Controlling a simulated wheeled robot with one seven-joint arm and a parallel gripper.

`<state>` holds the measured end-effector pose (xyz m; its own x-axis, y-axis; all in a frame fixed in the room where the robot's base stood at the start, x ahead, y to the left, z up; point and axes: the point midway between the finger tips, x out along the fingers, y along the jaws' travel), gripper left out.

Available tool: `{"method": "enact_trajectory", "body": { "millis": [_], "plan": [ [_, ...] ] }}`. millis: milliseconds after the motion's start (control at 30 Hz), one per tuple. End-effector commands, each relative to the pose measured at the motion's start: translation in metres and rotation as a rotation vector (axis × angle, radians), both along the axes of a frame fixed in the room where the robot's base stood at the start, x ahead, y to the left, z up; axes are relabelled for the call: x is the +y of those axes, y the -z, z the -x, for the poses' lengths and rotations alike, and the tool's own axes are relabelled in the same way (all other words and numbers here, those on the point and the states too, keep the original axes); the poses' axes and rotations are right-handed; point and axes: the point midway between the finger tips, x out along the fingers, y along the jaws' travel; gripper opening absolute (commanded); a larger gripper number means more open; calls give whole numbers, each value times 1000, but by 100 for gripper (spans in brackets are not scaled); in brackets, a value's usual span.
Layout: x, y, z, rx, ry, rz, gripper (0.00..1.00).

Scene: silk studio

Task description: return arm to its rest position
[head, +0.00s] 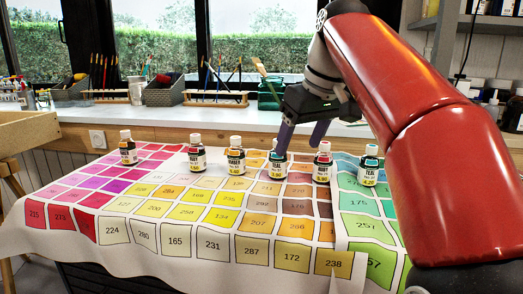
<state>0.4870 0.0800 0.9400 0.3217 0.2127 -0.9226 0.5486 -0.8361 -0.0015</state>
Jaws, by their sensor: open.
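My gripper (300,143) hangs from my red arm, fingers pointing down and apart, with nothing visible between them. It is over the row of small dye bottles on the cloth. Its left finger overlaps the top of a teal-labelled bottle (278,166) in the picture; I cannot tell whether they touch. The right finger is close to the cap of another bottle (322,165). My arm comes in from the right and hides part of the cloth and counter.
More bottles stand upright on the numbered colour-chart cloth (130,262): a far-left one (128,150), two near the middle (197,156) (236,157) and a right one (368,168). Behind, the counter (60,119) holds brush racks (214,98) and a green jar (270,94). The cloth's front is clear.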

Motion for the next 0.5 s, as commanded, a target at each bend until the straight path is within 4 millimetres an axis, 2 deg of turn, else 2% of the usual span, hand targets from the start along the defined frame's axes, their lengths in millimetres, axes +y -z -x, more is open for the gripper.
{"method": "enact_trajectory", "body": {
  "millis": [267, 500],
  "plan": [
    [-13, 11, 15, -2, 66, -15, 67],
    [-28, 33, 38, -8, 153, -30, 67]
  ]
}}
